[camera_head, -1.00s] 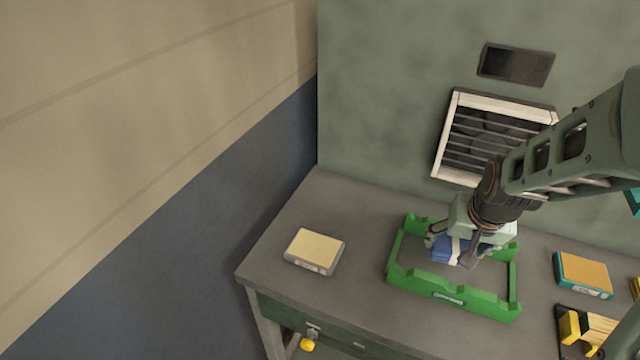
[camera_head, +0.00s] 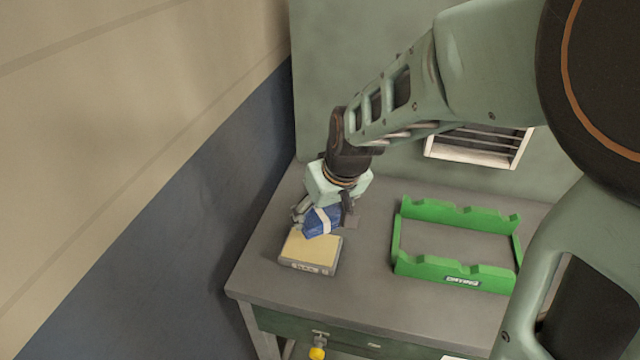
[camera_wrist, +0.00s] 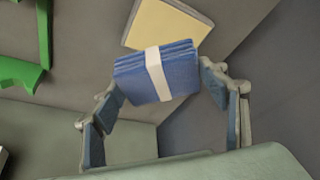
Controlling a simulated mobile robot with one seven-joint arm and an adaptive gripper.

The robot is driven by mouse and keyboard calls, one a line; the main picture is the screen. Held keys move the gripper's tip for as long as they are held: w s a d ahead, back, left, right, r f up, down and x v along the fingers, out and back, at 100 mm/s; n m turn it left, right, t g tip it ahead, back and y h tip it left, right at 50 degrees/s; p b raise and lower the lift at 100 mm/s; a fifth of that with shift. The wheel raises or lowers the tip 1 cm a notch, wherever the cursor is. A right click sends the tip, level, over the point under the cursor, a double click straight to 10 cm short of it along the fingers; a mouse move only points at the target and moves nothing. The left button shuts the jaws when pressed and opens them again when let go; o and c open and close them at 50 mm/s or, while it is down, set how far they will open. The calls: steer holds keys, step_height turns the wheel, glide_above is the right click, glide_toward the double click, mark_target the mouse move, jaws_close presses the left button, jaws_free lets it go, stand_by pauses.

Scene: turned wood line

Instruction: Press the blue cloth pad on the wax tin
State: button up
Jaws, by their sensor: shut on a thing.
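The blue cloth pad (camera_head: 321,221), with a white band around it, is held in my gripper (camera_head: 325,217) above the bench. The wax tin (camera_head: 311,253) is a low grey box with a pale yellow top, lying at the left end of the bench. The pad is just behind and above the tin in the head view; whether they touch I cannot tell. In the wrist view my gripper (camera_wrist: 165,95) has its fingers on both sides of the pad (camera_wrist: 157,72). The tin (camera_wrist: 168,24) shows beyond the pad, partly covered by it.
A green rack (camera_head: 455,273) stands empty on the grey bench (camera_head: 365,280), right of the tin. A vent (camera_head: 478,147) is on the wall behind. A yellow knob (camera_head: 317,353) shows below the bench's front edge. The bench between tin and rack is clear.

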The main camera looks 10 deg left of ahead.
steer(key=shift+s+a+f+n, duration=0.1)
steer(key=shift+s+a+n, duration=0.1)
steer(key=shift+a, duration=0.35)
steer(key=shift+s+a+f+n, duration=0.1)
steer(key=shift+s+a+n, duration=0.1)
steer(key=shift+a, duration=0.3)
steer(key=shift+f+b, duration=2.2)
steer(key=shift+f, duration=0.7)
steer(key=shift+f+b, duration=0.55)
steer(key=shift+b, duration=0.05)
steer(key=shift+r+p, duration=2.45)
steer(key=shift+r, duration=1.15)
steer(key=shift+f, duration=0.1)
